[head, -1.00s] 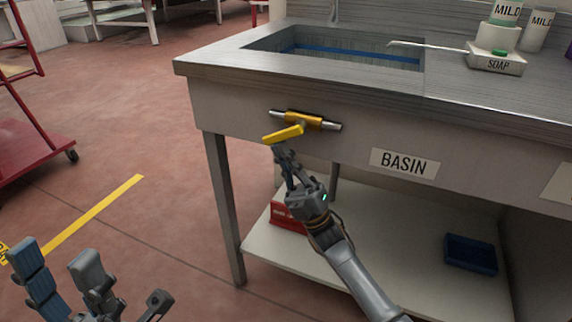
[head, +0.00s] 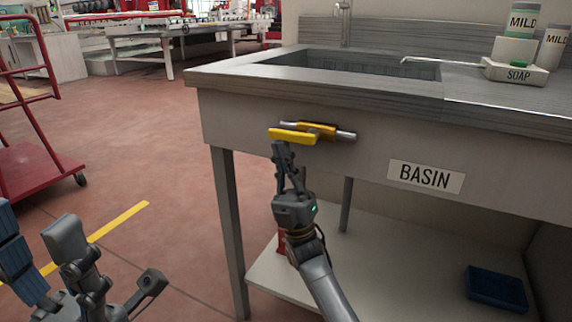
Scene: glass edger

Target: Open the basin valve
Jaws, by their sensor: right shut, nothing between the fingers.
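The basin valve sits on the front panel under the basin, with a brass body (head: 325,130) on a short grey pipe (head: 346,135). Its yellow lever handle (head: 290,136) points left and looks nearly in line with the pipe. My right gripper (head: 281,150) is shut and empty, its fingertips just below the handle's left part; I cannot tell whether they touch it. My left gripper (head: 85,262) is open and empty at the lower left, partly cut off by the picture edge, well away from the valve.
The BASIN label (head: 426,177) is on the panel to the right. A lower shelf (head: 390,270) holds a blue tray (head: 497,288). A red cart (head: 35,170) stands left; floor between is clear.

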